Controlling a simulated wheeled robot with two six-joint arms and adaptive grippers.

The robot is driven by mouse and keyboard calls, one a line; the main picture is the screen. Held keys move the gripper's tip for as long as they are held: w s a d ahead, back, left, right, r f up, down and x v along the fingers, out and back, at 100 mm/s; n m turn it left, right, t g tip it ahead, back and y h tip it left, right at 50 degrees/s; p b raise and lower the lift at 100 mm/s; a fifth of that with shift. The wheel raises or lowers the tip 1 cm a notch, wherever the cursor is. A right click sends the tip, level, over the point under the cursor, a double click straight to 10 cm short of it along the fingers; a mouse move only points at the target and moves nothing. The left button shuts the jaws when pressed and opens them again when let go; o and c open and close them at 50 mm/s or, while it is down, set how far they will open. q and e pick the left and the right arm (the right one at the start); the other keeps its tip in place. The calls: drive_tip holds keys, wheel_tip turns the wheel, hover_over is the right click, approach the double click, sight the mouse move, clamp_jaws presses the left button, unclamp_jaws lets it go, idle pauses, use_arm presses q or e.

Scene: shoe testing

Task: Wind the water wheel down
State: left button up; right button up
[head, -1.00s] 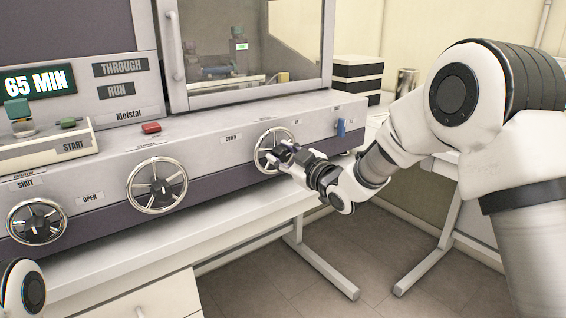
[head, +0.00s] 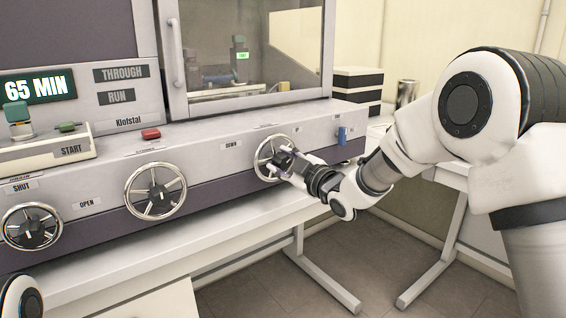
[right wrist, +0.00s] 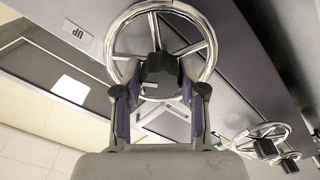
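A chrome spoked wheel (head: 263,150) sits at the right of the machine's front panel, beside a DOWN label (head: 233,144). It also shows in the right wrist view (right wrist: 207,66), near an upside-down UP label (right wrist: 76,35). The wheel's small top label is too small to read. My right gripper (head: 283,162) is at the wheel's centre. In the right wrist view, its two fingers (right wrist: 160,78) stand on either side of the dark central hub (right wrist: 160,66) and appear closed against it. Part of the hub is hidden by the fingers in the head view. My left gripper is out of view.
A red button (head: 151,134), a blue switch (head: 342,135) and a START box (head: 45,148) are on the panel. The floor (head: 335,250) in front is clear.

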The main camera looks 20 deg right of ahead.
drive_tip(key=shift+o, duration=0.7)
drive_tip(key=v, duration=1.2)
